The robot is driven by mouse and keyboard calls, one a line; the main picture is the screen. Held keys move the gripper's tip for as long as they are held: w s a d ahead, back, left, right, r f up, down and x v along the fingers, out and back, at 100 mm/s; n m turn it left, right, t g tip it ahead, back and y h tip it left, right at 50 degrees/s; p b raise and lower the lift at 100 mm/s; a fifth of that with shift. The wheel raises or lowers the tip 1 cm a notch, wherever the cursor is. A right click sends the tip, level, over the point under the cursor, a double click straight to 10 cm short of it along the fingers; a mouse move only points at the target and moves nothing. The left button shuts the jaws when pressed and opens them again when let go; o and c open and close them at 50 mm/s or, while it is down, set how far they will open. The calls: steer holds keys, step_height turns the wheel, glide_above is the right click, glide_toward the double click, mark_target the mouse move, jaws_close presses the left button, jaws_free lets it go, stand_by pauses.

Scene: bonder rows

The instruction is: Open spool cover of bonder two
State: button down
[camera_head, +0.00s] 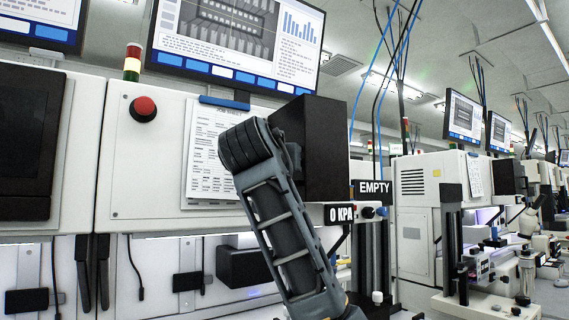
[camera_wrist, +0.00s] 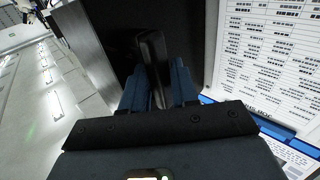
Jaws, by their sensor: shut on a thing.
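The spool cover (camera_head: 322,150) is a black box on the side of the white bonder (camera_head: 150,150). It looks closed, though its hinge edge is hidden. In the wrist view the dark cover face (camera_wrist: 108,30) fills the top middle, with a black bar-like handle (camera_wrist: 151,48) standing out from it. My gripper (camera_wrist: 156,82) has its two blue fingers on either side of this handle, shut on it. In the head view my arm's grey wrist stands in front of the cover's left side and hides the fingers and handle. No bonder number is readable.
A paper sheet (camera_head: 207,150) hangs left of the cover, close to my wrist. A red button (camera_head: 144,108) and signal tower (camera_head: 132,63) are further left. A monitor (camera_head: 235,40) is above. "0 KPA" (camera_head: 340,214) and "EMPTY" (camera_head: 374,187) labels sit below right. Another bonder (camera_head: 425,185) stands beyond.

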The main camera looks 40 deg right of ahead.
steer(key=c, duration=1.3)
jaws_free()
steer(key=shift+s+d, duration=0.1)
steer(key=shift+d, duration=0.55)
steer(key=shift+w+a+b+v, duration=0.2)
steer(key=shift+b+v, duration=0.3)
steer(key=shift+v, duration=1.7)
steer(key=shift+w+a+b+v, duration=0.15)
steer(key=shift+b+v, duration=0.35)
steer(key=shift+v, duration=1.7)
